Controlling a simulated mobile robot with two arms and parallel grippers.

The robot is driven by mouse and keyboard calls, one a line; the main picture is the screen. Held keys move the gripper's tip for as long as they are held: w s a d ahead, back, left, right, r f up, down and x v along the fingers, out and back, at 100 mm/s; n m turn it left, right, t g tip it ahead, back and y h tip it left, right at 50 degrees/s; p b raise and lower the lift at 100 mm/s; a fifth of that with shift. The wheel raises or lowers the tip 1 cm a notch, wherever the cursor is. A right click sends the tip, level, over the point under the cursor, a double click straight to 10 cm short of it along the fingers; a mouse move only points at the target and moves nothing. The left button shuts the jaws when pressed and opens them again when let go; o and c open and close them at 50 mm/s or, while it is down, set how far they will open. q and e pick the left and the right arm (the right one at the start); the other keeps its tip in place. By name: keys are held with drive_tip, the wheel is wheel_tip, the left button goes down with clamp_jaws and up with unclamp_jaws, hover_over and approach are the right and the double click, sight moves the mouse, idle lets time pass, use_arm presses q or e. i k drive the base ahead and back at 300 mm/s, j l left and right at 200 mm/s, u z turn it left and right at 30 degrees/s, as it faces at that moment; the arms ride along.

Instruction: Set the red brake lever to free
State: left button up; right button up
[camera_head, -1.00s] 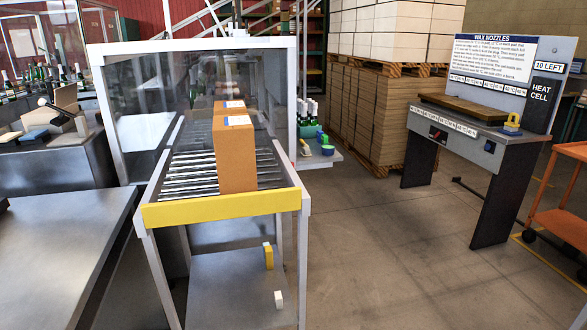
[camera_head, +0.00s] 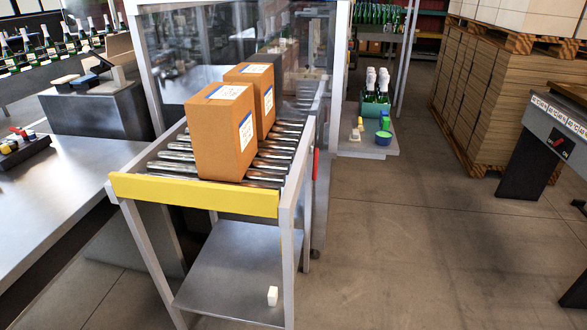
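A narrow red piece (camera_head: 316,163), which looks like the brake lever, shows on the right side of the roller conveyor stand (camera_head: 297,195). It appears upright, but it is small and its setting cannot be read. Two cardboard boxes stand on the rollers, the near box (camera_head: 220,135) in front of the far box (camera_head: 262,85). A yellow bar (camera_head: 195,194) crosses the conveyor's near end. Neither of my grippers is in view.
A steel table (camera_head: 50,200) with a dark tray (camera_head: 22,148) is at left. A carton pallet (camera_head: 485,100) and a dark-legged bench (camera_head: 555,130) are at right. The floor between is clear.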

sight(312, 150)
drive_tip(key=l+u, duration=0.1)
drive_tip(key=l, duration=0.35)
drive_tip(key=i+l+u, duration=0.15)
drive_tip(key=l, duration=0.3)
drive_tip(key=u, duration=0.65)
drive_tip(key=i+l+u, duration=0.25)
drive_tip(key=l+u, duration=0.25)
drive_tip(key=i+l+u, duration=0.1)
drive_tip(key=l+u, duration=0.15)
drive_tip(key=l, duration=0.15)
drive_tip(key=l+u, duration=0.25)
drive_tip(key=i+l, duration=0.05)
drive_tip(key=l, duration=0.05)
